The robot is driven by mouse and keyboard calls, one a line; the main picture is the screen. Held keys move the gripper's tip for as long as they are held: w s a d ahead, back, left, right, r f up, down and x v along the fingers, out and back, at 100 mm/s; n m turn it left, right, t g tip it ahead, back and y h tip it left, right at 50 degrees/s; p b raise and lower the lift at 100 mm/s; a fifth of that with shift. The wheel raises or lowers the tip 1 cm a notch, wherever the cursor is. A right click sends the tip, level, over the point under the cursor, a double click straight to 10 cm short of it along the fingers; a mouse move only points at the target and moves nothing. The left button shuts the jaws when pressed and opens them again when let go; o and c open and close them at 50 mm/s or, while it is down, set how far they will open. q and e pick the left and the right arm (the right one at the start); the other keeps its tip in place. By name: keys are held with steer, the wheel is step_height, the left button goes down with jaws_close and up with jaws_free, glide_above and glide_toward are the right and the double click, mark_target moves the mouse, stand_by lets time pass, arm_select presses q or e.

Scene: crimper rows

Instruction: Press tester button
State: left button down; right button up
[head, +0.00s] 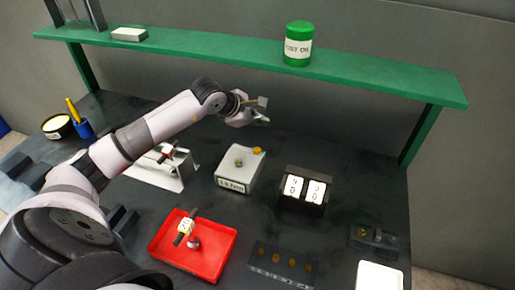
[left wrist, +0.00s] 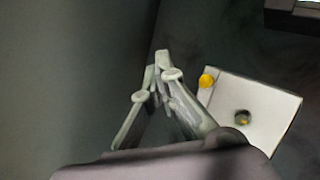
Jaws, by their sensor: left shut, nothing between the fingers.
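The tester (head: 232,178) is a white box with a printed label on its front, standing mid-table in the head view. A round yellow button (head: 257,150) sits at its back right corner, and a small dark round fitting (head: 239,163) is on its top. My right gripper is out of view.
A black stand with number cards (head: 304,189) is right of the tester. A red tray (head: 226,242) holding a small tool lies in front. A green shelf (head: 380,81) with a green-lidded jar (head: 298,44) spans the back. A white holder (head: 150,178) stands left.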

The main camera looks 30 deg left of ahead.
arm_select(q)
steer(key=f, duration=0.1)
steer(key=b, duration=0.4)
glide_above(259, 151)
step_height(259, 151, down, 7)
steer(key=shift+a+f, duration=0.1)
steer(key=shift+a, duration=0.05)
steer(key=shift+f+b, duration=0.3)
steer(key=shift+b, duration=0.1)
stand_by(0.8)
steer(key=shift+f+b, duration=0.4)
steer(key=shift+b, duration=0.2)
steer(key=shift+f+b, duration=0.6)
steer(key=shift+b, duration=0.1)
stand_by(0.5)
stand_by(0.4)
steer(key=shift+r+p, duration=0.4)
steer(key=shift+r, duration=0.6)
